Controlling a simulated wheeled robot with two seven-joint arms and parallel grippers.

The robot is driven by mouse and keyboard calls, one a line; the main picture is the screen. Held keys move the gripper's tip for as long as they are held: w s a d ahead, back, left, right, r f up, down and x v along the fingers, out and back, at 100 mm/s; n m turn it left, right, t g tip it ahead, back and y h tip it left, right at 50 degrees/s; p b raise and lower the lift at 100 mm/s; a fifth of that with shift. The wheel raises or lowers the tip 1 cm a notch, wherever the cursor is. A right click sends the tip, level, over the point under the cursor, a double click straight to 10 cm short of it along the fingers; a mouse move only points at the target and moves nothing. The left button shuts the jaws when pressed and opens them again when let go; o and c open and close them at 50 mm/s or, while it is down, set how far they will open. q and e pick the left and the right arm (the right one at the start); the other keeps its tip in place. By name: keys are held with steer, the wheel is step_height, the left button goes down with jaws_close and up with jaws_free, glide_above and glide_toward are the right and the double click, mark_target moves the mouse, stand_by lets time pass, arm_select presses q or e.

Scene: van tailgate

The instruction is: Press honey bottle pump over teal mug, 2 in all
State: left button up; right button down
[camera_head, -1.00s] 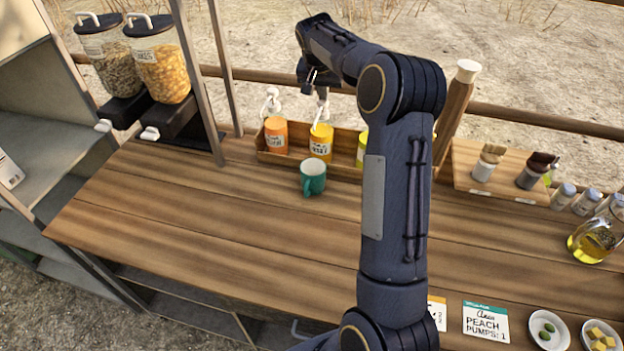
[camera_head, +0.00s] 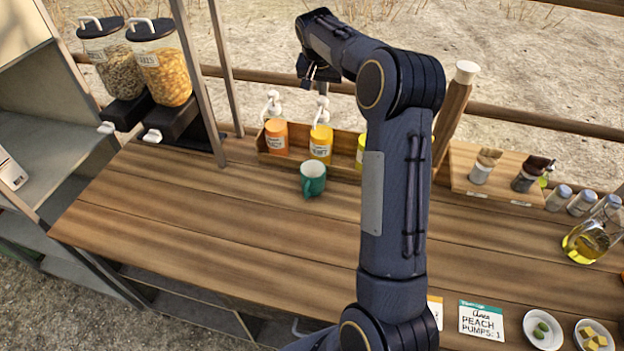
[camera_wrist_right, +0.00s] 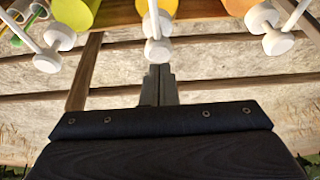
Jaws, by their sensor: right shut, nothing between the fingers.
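The teal mug (camera_head: 312,180) stands upright on the counter, just in front of the middle bottle in the wooden rack. The middle bottle (camera_head: 320,146) is yellow-orange with a white pump (camera_head: 322,108); its label is too small to read surely as honey. My right gripper (camera_head: 311,73) is shut and empty, above that pump. In the right wrist view the shut fingers (camera_wrist_right: 160,86) point at the middle pump head (camera_wrist_right: 157,52); whether they touch it I cannot tell. My left gripper is not in view.
An orange pump bottle (camera_head: 276,138) stands left of the middle one, and a yellow bottle (camera_head: 361,152), partly hidden by my arm, stands right. Order cards (camera_head: 481,321) and small bowls (camera_head: 543,329) lie at front right. The counter's left half is clear.

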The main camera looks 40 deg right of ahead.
steer(key=shift+f, duration=0.15)
steer(key=shift+f+b, duration=1)
steer(key=shift+f, duration=0.25)
steer(key=shift+r+p, duration=1.2)
steer(key=shift+r, duration=0.2)
